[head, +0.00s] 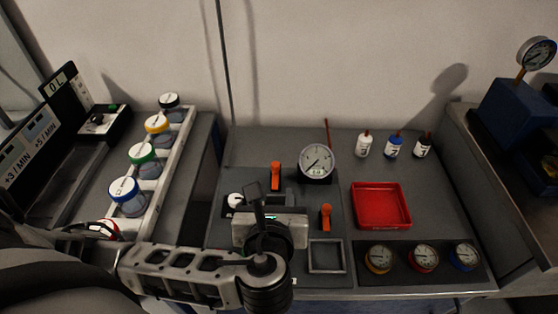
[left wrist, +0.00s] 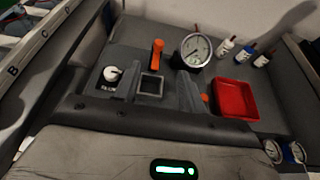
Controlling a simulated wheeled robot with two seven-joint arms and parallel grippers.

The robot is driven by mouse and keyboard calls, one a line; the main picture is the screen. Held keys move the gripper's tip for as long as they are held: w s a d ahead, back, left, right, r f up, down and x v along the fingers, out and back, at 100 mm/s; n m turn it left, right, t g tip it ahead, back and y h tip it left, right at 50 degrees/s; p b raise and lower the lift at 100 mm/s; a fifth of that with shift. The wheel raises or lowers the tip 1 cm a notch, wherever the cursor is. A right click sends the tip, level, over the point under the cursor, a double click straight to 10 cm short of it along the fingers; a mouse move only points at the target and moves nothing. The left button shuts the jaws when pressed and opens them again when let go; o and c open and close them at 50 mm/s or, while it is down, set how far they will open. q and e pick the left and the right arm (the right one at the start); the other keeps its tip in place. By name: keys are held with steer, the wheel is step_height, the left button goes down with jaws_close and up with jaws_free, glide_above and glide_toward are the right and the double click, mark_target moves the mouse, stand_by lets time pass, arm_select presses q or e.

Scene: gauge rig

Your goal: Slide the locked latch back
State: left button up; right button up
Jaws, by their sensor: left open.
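My left gripper (head: 264,208) is open and hangs over the front middle of the grey bench panel, hiding part of it. Its dark fingers (left wrist: 155,88) reach forward in the left wrist view, with no object held between them. An orange upright handle (head: 276,177) stands just beyond the gripper; it also shows in the left wrist view (left wrist: 156,52). A second orange handle (head: 325,217) stands to the gripper's right. A white round knob (head: 235,200) sits to its left. I cannot tell which part is the latch. My right gripper is not in view.
A dial gauge (head: 317,161) stands behind the handles. A red tray (head: 381,208) and several small bottles (head: 393,146) are to the right. A square frame (head: 326,257) and a row of small gauges (head: 423,258) lie in front. Lidded jars (head: 127,196) line the left rack.

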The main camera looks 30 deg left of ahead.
mark_target(275, 166)
arm_select(q)
steer(key=x, duration=1.3)
steer(key=shift+w+a+f+b, duration=0.1)
steer(key=shift+f+b, duration=0.05)
steer(key=shift+b, duration=0.15)
